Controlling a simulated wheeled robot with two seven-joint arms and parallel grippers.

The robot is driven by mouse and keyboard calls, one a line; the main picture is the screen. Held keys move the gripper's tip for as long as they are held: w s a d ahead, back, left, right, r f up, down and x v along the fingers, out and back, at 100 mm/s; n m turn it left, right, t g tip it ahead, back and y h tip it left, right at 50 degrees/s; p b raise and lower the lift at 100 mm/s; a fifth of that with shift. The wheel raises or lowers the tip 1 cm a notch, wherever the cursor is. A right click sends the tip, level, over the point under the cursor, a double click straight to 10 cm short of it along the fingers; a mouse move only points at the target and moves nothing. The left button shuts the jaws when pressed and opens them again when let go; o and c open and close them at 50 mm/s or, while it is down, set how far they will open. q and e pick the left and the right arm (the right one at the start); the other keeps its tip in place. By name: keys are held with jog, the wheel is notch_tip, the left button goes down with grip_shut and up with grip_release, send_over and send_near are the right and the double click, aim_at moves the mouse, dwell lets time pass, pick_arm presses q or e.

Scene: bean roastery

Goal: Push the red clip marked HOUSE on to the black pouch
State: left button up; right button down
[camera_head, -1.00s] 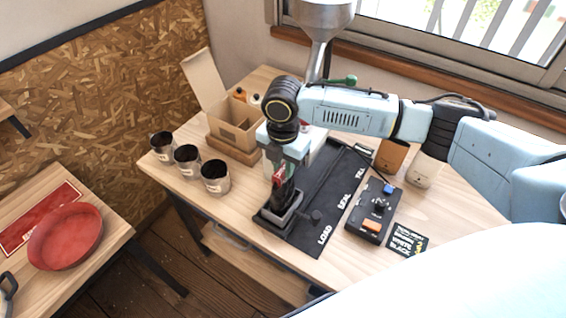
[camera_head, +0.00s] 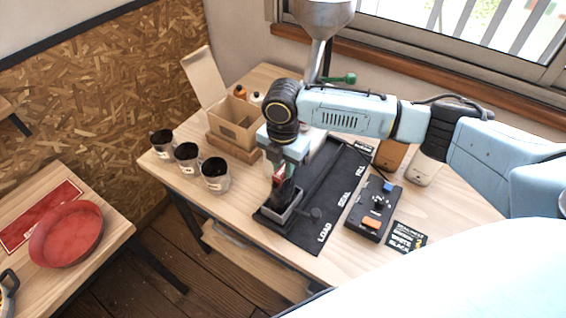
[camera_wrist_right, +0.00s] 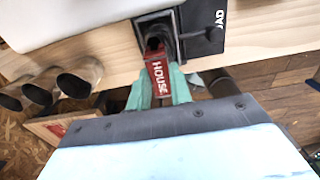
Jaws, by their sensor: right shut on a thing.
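The red clip marked HOUSE (camera_wrist_right: 159,77) is between the green fingers of my right gripper (camera_wrist_right: 160,88), which is shut on it. In the head view the clip (camera_head: 279,172) is a small red patch beneath the gripper (camera_head: 281,166). The black pouch (camera_head: 285,191) stands upright in a dark square holder (camera_head: 266,217) at the LOAD end of the black mat. In the wrist view the clip's far end meets the pouch top (camera_wrist_right: 155,42); I cannot tell whether it grips the pouch. My left gripper is out of view.
Several cups of dark beans, one nearest the holder (camera_head: 214,177), stand at the table's left edge. An open cardboard box (camera_head: 236,127) is behind. A control box (camera_head: 373,212) with buttons lies right of the mat (camera_head: 312,232). A metal funnel (camera_head: 321,22) hangs behind my arm.

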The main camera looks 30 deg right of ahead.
jog(key=shift+f, duration=0.5)
dwell(0.6)
jog(key=c, duration=0.7)
grip_release()
notch_tip(320, 180, up, 3)
jog(key=p, duration=0.3)
jog(key=shift+f, duration=0.2)
jog(key=shift+r+p, duration=0.55)
jog(key=shift+r, duration=1.7)
